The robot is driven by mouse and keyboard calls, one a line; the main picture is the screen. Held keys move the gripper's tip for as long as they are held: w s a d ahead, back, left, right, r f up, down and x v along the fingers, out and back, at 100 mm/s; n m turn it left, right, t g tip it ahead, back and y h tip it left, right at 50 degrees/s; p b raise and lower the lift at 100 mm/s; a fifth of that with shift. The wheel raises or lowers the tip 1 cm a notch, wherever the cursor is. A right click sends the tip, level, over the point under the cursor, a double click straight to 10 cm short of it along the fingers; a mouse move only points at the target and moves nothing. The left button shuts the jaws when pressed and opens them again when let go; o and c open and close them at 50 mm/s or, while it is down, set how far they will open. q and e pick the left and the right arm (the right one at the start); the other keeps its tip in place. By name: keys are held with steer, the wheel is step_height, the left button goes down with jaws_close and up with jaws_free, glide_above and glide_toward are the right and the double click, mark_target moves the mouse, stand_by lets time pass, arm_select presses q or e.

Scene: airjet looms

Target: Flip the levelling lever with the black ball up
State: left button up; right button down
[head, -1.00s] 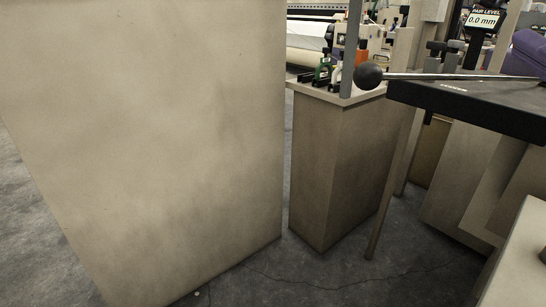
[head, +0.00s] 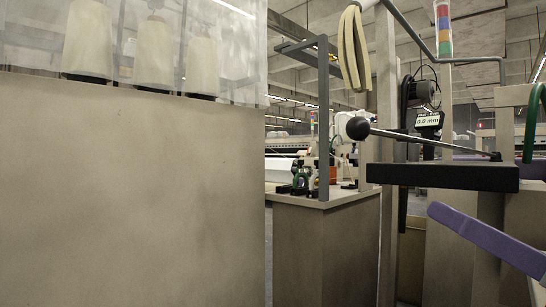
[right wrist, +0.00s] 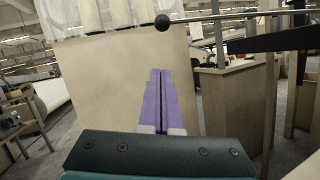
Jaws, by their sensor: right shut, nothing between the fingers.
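The levelling lever is a thin metal rod (head: 430,142) with a black ball (head: 358,128) at its left end. In the head view it slopes gently down from the ball to its pivot end above a black slab (head: 440,177). The ball (right wrist: 162,22) and rod (right wrist: 225,16) also show at the top of the right wrist view. My right gripper (head: 436,210) has purple fingers. It is shut and empty, below the slab and apart from the lever. In the right wrist view its fingers (right wrist: 160,72) lie together, with the ball above their tips. My left gripper is not in view.
A large beige cabinet (head: 130,200) with white cones on top fills the left. A beige pedestal (head: 325,250) with small fittings stands behind the lever. A 0.0 mm display (head: 428,120) is behind the rod. Open space lies around the ball.

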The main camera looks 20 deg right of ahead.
steer(key=r+p+x, duration=0.2)
steer(key=p+x, duration=0.5)
steer(key=x, duration=0.6)
steer(key=shift+s+d+r, duration=0.25)
steer(key=shift+s+d, duration=0.15)
steer(key=shift+s, duration=0.05)
